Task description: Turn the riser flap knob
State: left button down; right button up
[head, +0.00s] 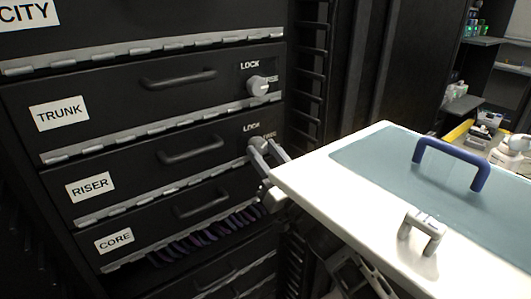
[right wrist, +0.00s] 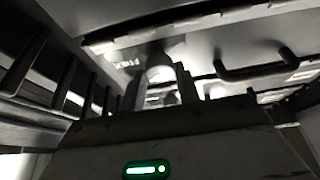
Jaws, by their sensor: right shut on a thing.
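The riser flap (head: 140,176) is a black panel with a white RISER label and a bar handle, and it is closed. Its grey knob (head: 256,145) sits at the flap's upper right, under the LOCK marking. My right gripper (head: 268,151) is at the knob, shut on it, with its fingers on either side. In the right wrist view the fingers (right wrist: 160,86) stand around the pale round knob (right wrist: 159,73). The fingers hide part of the knob, so its exact angle is hard to read. My left gripper is not in view.
The trunk flap (head: 110,110) with its own knob (head: 259,86) is above. The core flap (head: 150,228) is below, with dark purple cables under it.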

jog(key=n+g+y, duration=0.1)
jog(key=n, duration=0.1)
jog(key=n+g+y+p, duration=0.1)
jog(key=n, duration=0.2)
jog(key=shift+w+d+r+n, duration=0.1)
jog(key=shift+w+d+n, duration=0.05)
jog(key=shift+n, duration=0.15)
jog(key=n+g+p, duration=0.1)
jog(key=n, duration=0.1)
jog(key=shift+n+y, duration=0.3)
jog(key=shift+y, duration=0.1)
jog(key=n+g+p, duration=0.1)
jog(key=n, duration=0.1)
jog(key=n+g+p, duration=0.1)
jog(key=n, duration=0.2)
jog(key=shift+d+r+g+y, duration=0.1)
jog(key=shift+d+g+y, duration=0.05)
jog(key=shift+g+y, duration=0.2)
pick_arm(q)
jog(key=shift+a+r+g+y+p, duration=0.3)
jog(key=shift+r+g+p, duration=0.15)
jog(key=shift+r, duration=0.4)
pick_arm(e)
jog(key=shift+n+g, duration=0.35)
jog(key=shift+n, duration=0.65)
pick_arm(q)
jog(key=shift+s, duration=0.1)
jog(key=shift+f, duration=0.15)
pick_arm(e)
jog(key=o, duration=1)
